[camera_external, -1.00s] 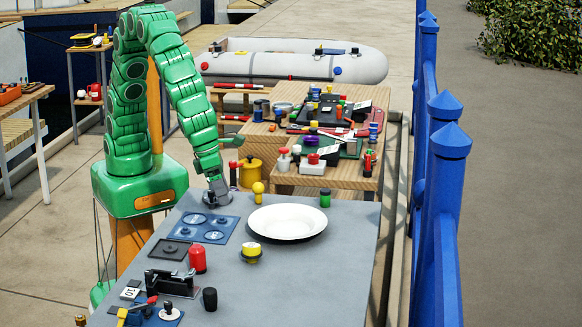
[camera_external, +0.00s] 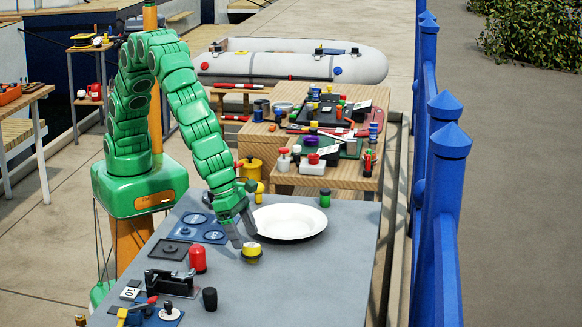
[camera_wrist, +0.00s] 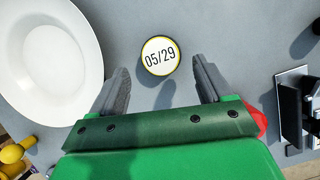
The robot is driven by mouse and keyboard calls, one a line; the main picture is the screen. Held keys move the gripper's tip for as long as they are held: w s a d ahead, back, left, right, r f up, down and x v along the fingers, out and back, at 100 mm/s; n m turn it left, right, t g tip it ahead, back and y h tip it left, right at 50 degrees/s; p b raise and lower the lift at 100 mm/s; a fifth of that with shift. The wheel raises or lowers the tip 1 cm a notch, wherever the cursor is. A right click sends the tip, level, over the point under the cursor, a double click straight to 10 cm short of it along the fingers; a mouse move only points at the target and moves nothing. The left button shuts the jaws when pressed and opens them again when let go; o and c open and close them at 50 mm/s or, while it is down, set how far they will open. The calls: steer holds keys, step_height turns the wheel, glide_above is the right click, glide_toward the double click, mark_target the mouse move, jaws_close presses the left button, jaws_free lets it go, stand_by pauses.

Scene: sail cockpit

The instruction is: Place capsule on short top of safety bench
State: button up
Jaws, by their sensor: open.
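A short round piece with a yellow upper part and dark base (camera_external: 251,254) stands on the grey table; it is probably the capsule. Its white top reads "05/29" in the wrist view (camera_wrist: 160,56). My gripper (camera_external: 245,237) is open and empty, low over the table just behind it. In the wrist view my gripper's (camera_wrist: 160,68) fingers lie on either side of the piece, whose top shows just ahead between the tips. I see no contact. The grey table top (camera_external: 345,260) is in front; I cannot tell which surface is the safety bench's short top.
A white plate (camera_external: 288,220) lies beside my gripper. A red cylinder (camera_external: 197,260), a black holder (camera_external: 172,283) and a black cylinder (camera_external: 210,299) stand nearby. A wooden bench (camera_external: 325,180) behind is crowded. The table's right front is clear.

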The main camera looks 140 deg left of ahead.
mark_target(250, 245)
steer(key=shift+x, duration=2.55)
steer(key=shift+w, duration=0.1)
steer(key=c, duration=1.1)
steer(key=shift+o, duration=0.2)
steer(key=shift+r, duration=0.65)
step_height(250, 245, up, 2)
steer(key=shift+r, duration=0.2)
steer(key=s+r, duration=0.9)
steer(key=s, duration=0.5)
steer(key=shift+d+r, duration=0.2)
steer(key=shift+d, duration=0.2)
